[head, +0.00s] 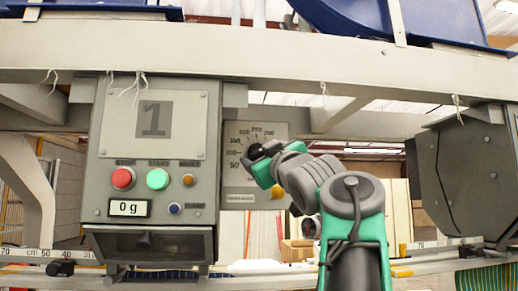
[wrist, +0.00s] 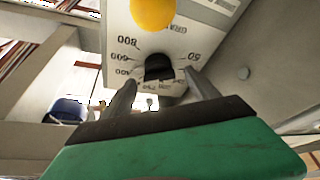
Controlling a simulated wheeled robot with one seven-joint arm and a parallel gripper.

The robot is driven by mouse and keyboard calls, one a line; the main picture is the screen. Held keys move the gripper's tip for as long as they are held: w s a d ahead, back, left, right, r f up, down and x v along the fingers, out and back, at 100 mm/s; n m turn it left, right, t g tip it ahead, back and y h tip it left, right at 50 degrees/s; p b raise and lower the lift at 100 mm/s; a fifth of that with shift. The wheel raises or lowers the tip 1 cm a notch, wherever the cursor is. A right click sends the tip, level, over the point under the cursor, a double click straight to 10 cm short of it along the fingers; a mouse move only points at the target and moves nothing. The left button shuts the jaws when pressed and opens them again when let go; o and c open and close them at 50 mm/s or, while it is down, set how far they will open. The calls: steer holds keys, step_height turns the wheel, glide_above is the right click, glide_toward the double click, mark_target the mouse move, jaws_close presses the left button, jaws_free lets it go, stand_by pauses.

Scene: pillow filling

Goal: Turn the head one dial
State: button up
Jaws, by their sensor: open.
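The head one dial is a black knob on a pale scale plate (head: 238,192) with printed numbers, just right of the grey box marked 1 (head: 150,180). In the head view my gripper (head: 264,160) is at the plate and partly covers the knob. In the wrist view the black knob (wrist: 158,68) shows between the two fingertips of my gripper (wrist: 161,77). The fingers are apart, one on each side of the knob. I cannot tell whether either finger touches it.
The box carries a red button (head: 122,178), a green button (head: 157,179), a small yellow button (head: 188,180) and a display reading 0 g (head: 129,208). A yellow knob (wrist: 153,12) sits on the dial plate. A second grey box (head: 465,175) hangs at right.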

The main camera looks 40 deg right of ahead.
steer(key=shift+x, duration=1)
steer(key=shift+s, duration=0.1)
steer(key=c, duration=1.4)
